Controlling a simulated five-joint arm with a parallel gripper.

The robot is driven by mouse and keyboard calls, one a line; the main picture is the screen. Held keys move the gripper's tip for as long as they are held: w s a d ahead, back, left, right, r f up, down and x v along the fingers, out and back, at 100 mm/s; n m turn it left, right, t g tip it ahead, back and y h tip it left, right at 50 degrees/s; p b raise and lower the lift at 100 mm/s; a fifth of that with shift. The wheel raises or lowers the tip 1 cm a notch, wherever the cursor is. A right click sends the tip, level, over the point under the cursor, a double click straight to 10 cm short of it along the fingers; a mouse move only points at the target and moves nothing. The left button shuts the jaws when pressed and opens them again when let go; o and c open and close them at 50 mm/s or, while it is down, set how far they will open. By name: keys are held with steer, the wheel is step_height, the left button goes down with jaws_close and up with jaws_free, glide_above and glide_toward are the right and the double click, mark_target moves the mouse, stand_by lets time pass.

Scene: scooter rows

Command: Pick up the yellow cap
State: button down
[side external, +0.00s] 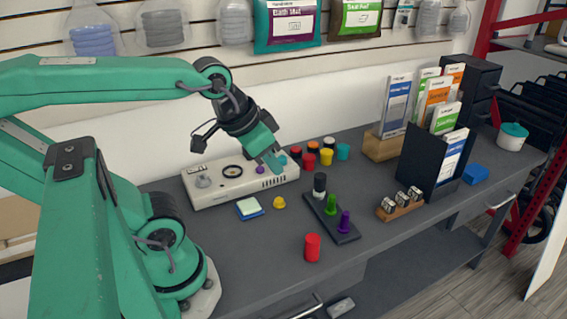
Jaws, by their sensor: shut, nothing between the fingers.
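A small yellow domed piece (279,203) lies on the grey bench, right of a small pad. A yellow cylinder (326,157) stands farther back among several coloured cylinders. I cannot tell for certain which of the two yellow pieces is the cap. My gripper (277,167) points down near the right end of a cream box (230,182), above and behind the domed piece and left of the yellow cylinder. Its fingers look shut with nothing held. The fingertips are small in the picture.
A dark tray (347,237) with black, green and purple pegs lies in the middle. A red cylinder (312,247) stands near the front edge. A blue-edged pad (250,208) lies left of the domed piece. A brochure holder (418,165) stands at right. The bench's left front is clear.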

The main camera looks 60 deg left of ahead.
steer(key=c, duration=2.2)
jaws_free()
steer(key=c, duration=0.9)
jaws_free()
steer(key=shift+w, duration=0.1)
steer(key=m+g, duration=0.2)
steer(key=g, duration=0.3)
glide_toward(278, 199)
steer(key=shift+w+d+f, duration=0.25)
steer(key=shift+d+f, duration=0.05)
steer(key=shift+a+f+g, duration=0.25)
steer(key=shift+f+g, duration=0.05)
steer(key=shift+f, duration=1.25)
